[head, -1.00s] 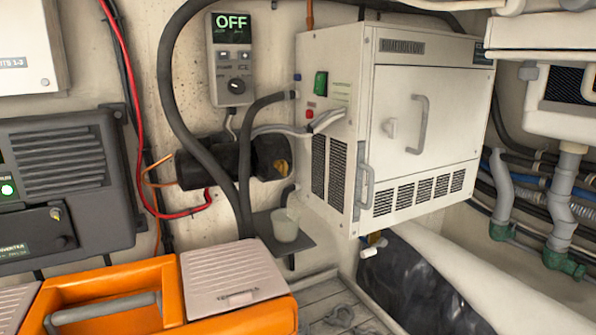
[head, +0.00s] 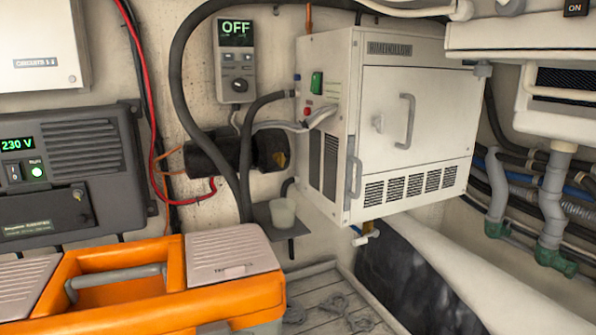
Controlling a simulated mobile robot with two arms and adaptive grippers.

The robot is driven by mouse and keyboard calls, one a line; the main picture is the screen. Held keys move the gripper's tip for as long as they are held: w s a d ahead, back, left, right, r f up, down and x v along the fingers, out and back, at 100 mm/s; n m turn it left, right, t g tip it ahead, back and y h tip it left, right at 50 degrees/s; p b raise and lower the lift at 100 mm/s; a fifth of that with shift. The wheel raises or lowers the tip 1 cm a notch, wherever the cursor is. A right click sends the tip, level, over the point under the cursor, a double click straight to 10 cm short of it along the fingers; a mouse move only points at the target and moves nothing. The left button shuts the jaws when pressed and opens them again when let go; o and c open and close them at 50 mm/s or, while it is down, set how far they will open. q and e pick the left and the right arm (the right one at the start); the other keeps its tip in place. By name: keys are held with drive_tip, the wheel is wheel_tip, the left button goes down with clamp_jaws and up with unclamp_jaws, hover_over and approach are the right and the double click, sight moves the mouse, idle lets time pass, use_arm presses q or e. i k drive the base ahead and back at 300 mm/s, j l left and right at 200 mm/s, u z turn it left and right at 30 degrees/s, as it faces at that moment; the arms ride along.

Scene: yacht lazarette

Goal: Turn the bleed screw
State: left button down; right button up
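A black cylindrical pump-like unit (head: 215,154) is mounted on the wall left of the white cabinet. A small yellowish part (head: 280,159) shows on its right end; it may be the bleed screw, but it is too small to tell. A translucent cup (head: 282,212) stands on a small dark shelf (head: 292,231) below that end. A control panel (head: 236,60) above reads OFF. Neither of my grippers is in view.
The white cabinet (head: 415,135) with a handled door juts out just right of the pump. Dark hoses (head: 181,75) loop around the pump. An orange toolbox (head: 150,290) fills the lower left. An inverter (head: 75,170) reading 230 V hangs at left.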

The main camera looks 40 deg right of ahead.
sight(281, 159)
drive_tip(key=k+j, duration=0.15)
drive_tip(key=k, duration=0.25)
drive_tip(key=k+j+z, duration=0.15)
drive_tip(key=k, duration=0.25)
